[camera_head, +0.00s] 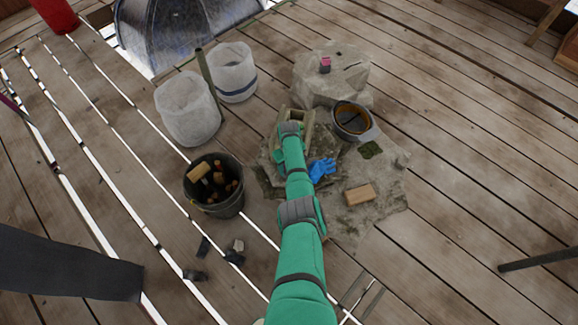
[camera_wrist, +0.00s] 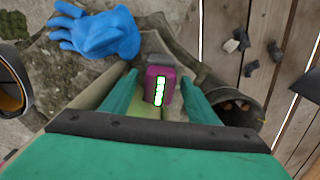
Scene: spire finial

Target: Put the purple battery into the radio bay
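The purple battery (camera_wrist: 160,85), with a lit white-green strip, shows in the middle of the wrist view. My gripper (camera_wrist: 158,80) has its two green fingers on either side of it; a gap shows at the left finger, while the right finger is very close to it. The battery is over or in an olive box-like body (camera_wrist: 128,128), likely the radio; how deep it sits I cannot tell. In the head view my gripper (camera_head: 291,130) is at the olive box (camera_head: 308,118), and my arm hides the battery there.
A blue glove (camera_head: 322,170), a round tin (camera_head: 351,119) and a wooden block (camera_head: 360,194) lie around the box. A dark bucket (camera_head: 229,205) of sticks stands left. A small pink-topped object (camera_head: 325,64) sits on a covered block (camera_head: 330,90) behind.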

